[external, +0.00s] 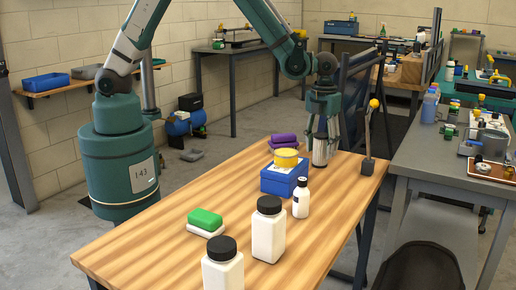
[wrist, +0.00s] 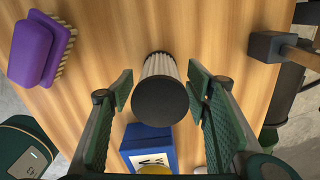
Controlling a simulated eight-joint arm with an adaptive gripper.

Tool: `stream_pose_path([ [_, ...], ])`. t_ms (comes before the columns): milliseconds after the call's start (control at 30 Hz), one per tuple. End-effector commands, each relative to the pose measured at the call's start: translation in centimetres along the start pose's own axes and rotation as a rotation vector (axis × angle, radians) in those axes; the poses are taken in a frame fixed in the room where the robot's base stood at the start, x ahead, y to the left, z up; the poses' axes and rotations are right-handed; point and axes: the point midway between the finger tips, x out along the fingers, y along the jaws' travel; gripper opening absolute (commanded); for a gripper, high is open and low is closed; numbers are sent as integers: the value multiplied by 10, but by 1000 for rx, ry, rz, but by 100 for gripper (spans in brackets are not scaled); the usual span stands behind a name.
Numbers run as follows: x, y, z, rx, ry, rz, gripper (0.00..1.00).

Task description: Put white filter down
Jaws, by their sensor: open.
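The white filter (external: 321,150) is a pleated white cylinder standing upright on the wooden table (external: 150,250), at its far end. In the wrist view the filter (wrist: 160,88) shows its dark round end cap toward the camera, with white pleats behind it. My gripper (external: 322,125) is above and around the filter, pointing down. In the wrist view its two green-padded fingers (wrist: 160,92) are spread on either side of the filter, with a visible gap on each side.
A blue box (external: 284,178) with a yellow round item (external: 286,158) stands close by, left of the filter.

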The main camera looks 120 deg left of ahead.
Motion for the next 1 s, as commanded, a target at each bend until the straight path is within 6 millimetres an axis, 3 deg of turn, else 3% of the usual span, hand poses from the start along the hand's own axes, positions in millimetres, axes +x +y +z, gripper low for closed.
stream_pose_path([
  [500, -77, 0, 0, 0, 0, 0, 48],
  [700, -90, 0, 0, 0, 0, 0, 48],
  [1000, -92, 0, 0, 0, 0, 0, 48],
])
